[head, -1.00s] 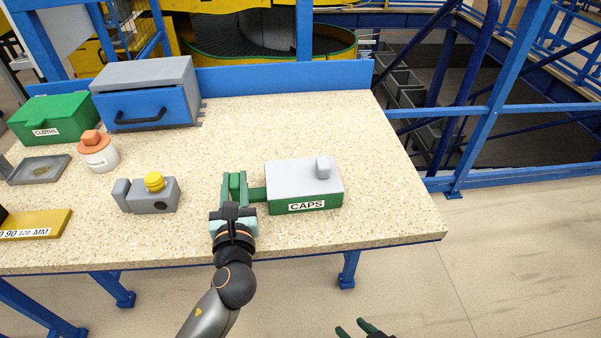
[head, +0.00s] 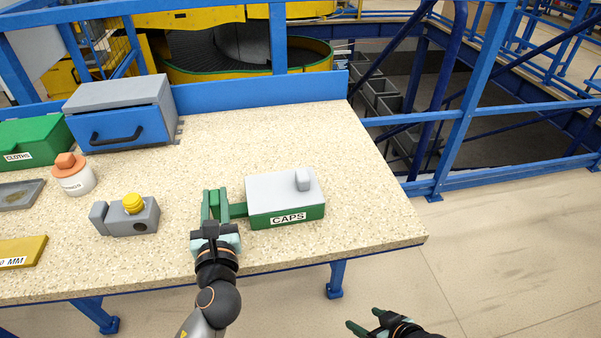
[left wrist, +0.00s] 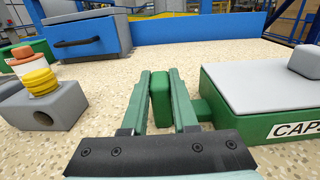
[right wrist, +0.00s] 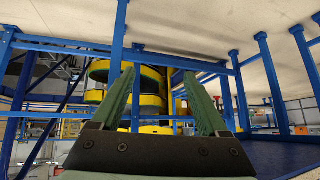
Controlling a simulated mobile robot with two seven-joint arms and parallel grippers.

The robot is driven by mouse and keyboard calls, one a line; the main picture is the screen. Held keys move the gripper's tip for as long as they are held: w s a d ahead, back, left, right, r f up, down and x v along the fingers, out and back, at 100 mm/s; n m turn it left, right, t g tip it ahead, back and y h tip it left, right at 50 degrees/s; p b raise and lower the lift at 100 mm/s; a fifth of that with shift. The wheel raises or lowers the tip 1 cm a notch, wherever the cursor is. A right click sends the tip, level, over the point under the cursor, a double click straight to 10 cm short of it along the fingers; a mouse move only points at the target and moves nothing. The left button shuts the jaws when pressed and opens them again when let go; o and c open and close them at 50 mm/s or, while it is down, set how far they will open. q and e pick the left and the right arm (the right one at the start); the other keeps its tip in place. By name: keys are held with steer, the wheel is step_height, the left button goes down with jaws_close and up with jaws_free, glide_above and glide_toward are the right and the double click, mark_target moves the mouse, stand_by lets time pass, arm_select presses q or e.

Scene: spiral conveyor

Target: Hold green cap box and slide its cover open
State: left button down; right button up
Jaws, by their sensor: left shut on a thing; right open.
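The green cap box (head: 290,219) labelled CAPS stands on the table towards its right side. Its grey cover (head: 270,190) lies over the top, with a grey knob (head: 302,180) near the right end. A green handle (left wrist: 160,98) sticks out from the box's left side. My left gripper (head: 215,207) is shut on this handle, and the left wrist view shows the handle between both fingers. My right gripper (head: 367,325) is open and empty, low in front of the table and off its edge. The right wrist view shows its spread fingers (right wrist: 165,100) with nothing between them.
A grey block with a yellow knob (head: 133,204) stands left of my left gripper. Further left are a white jar with an orange lid (head: 74,177), a blue drawer box (head: 122,126) and a green CLOTHS box (head: 35,142). The table right of the cap box is clear.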

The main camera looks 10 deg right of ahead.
steer(key=w+d+r+m, duration=0.1)
steer(key=w+d+r, duration=0.2)
steer(key=w+d, duration=0.4)
steer(key=w+d+r+m, duration=0.1)
steer(key=w+d+r, duration=0.2)
steer(key=w+d, duration=0.35)
steer(key=w+d+r+t+y, duration=0.1)
steer(key=w+d+r+y, duration=0.15)
steer(key=d+r, duration=0.5)
step_height(320, 180, up, 27)
steer(key=n+g, duration=0.9)
steer(key=n, duration=0.9)
glide_above(304, 174)
steer(key=d, duration=0.5)
steer(key=shift+h, duration=0.45)
steer(key=x, duration=1.2)
